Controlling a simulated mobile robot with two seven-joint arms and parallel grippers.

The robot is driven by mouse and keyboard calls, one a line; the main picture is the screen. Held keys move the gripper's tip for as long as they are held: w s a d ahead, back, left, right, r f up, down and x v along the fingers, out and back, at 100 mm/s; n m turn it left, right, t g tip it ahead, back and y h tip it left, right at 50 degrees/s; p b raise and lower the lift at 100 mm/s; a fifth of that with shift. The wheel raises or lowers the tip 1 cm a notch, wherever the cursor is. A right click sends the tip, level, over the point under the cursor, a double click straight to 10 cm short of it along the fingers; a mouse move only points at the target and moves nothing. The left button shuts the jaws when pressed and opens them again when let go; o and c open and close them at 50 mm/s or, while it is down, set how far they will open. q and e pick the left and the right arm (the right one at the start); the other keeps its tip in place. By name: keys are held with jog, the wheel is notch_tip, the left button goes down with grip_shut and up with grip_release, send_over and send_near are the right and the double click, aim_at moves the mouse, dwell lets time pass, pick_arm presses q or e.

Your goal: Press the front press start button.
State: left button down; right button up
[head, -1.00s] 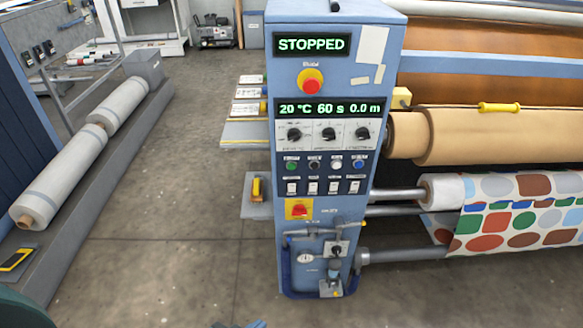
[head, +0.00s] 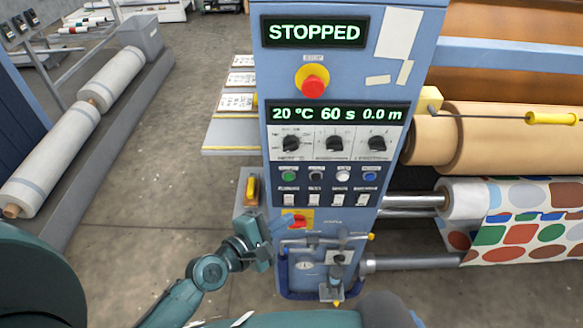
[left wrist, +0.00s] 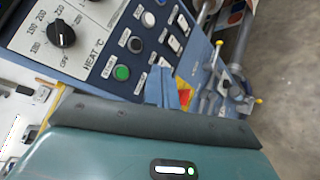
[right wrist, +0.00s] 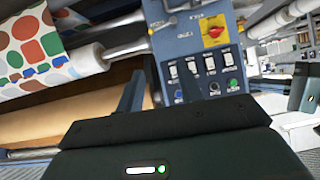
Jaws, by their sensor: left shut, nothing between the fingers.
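The blue press cabinet (head: 390,180) faces me, and its upper display (head: 313,31) reads STOPPED. A row of round buttons crosses its dark panel; the leftmost is a green button (head: 288,176), probably the start button, though its label is too small to read. The green button also shows in the left wrist view (left wrist: 122,73) and in the right wrist view (right wrist: 233,83). My left gripper (head: 284,226) is shut and empty, below the green button and in front of the red-and-yellow switch. Its blue fingers show in the left wrist view (left wrist: 168,88).
A red emergency stop (head: 313,82) sits higher on the cabinet. Black dials (head: 334,143) lie above the buttons, white rocker switches (head: 313,200) below. Patterned fabric (head: 520,222) and rollers are on the right. Open floor (head: 150,190) lies on the left.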

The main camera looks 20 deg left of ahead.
aim_at(289, 177)
pick_arm(q)
jog(key=w+a+b, duration=0.2)
jog(key=w, duration=0.6)
jog(key=shift+w+a, duration=0.15)
jog(key=shift+a, duration=0.05)
pick_arm(e)
jog(key=shift+a+f, duration=0.3)
jog(key=shift+a, duration=0.05)
jog(key=shift+s+f, duration=0.2)
jog(key=shift+s, duration=0.05)
dwell(0.5)
jog(key=shift+w+r, duration=0.1)
dwell(1.0)
pick_arm(q)
jog(key=shift+w, duration=0.1)
jog(key=shift+w+a, duration=0.15)
jog(key=shift+w, duration=0.15)
